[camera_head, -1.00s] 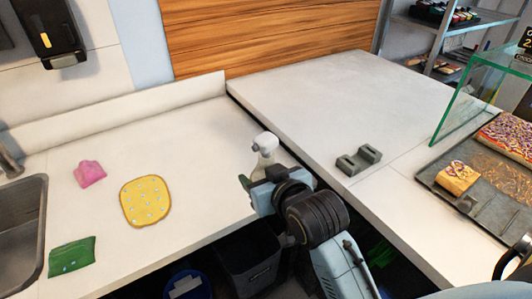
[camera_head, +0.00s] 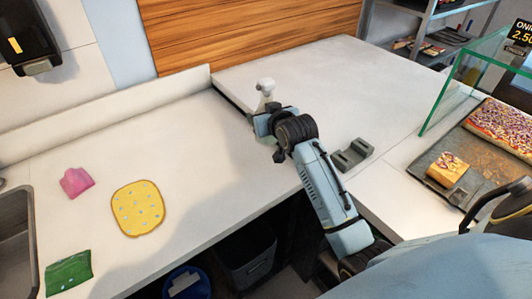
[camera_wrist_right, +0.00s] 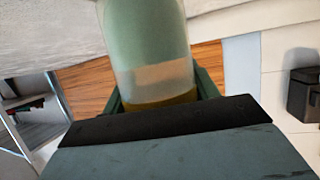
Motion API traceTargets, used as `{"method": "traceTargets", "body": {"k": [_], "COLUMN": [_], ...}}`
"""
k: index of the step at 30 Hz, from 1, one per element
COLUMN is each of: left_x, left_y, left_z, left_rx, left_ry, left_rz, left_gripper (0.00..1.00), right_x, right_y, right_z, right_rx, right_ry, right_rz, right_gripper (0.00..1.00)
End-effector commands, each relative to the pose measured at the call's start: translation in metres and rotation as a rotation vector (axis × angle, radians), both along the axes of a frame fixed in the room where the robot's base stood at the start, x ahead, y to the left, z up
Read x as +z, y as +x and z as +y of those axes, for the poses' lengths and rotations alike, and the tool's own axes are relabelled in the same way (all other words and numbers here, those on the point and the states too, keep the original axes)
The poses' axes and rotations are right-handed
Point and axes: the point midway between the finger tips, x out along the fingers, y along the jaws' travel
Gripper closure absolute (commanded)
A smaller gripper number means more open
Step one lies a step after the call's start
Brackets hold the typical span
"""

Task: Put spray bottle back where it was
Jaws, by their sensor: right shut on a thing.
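The spray bottle (camera_head: 265,87) shows its pale head above my right gripper (camera_head: 264,113) in the head view. In the right wrist view its translucent body (camera_wrist_right: 150,45) stands between the fingers, with a little yellowish liquid at one end. My right gripper is shut on the bottle. It is over the far part of the counter (camera_head: 190,135), near the seam with the right-hand worktop. The lower part of the bottle is hidden behind the gripper in the head view, so I cannot tell if it touches the counter. My left gripper is not in view.
A yellow spotted cloth (camera_head: 138,208), a pink cloth (camera_head: 76,182) and a green cloth (camera_head: 68,272) lie on the left counter by the sink (camera_head: 14,240). A grey holder (camera_head: 352,155) sits on the right worktop. A glass screen (camera_head: 455,85) and pizza tray stand at right.

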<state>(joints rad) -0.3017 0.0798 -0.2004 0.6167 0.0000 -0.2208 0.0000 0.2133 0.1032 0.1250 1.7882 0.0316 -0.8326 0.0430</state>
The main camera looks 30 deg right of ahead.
Motion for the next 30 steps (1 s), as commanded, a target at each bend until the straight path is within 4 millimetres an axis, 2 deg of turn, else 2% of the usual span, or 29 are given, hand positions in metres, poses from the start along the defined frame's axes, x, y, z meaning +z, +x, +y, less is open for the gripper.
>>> {"method": "traceTargets", "body": {"k": [1, 6, 11, 18, 30], "left_x": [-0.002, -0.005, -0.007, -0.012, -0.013], "left_y": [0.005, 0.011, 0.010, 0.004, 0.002], "left_z": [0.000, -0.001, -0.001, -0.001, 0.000], "left_rx": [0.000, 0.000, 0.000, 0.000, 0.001], "left_ry": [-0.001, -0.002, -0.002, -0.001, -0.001], "left_rz": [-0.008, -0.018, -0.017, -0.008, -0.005], "left_gripper": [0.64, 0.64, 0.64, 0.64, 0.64], "right_x": [-0.011, -0.042, -0.055, -0.087, -0.093], "right_y": [0.000, -0.001, 0.000, -0.001, -0.001], "right_z": [0.000, 0.000, 0.000, 0.000, 0.000], "right_rx": [0.000, 0.000, 0.000, 0.001, 0.001], "right_ry": [0.002, 0.001, 0.000, 0.001, 0.000], "right_rz": [0.005, 0.003, 0.001, 0.003, 0.000], "right_gripper": [0.74, 0.74, 0.74, 0.74, 0.74]}}
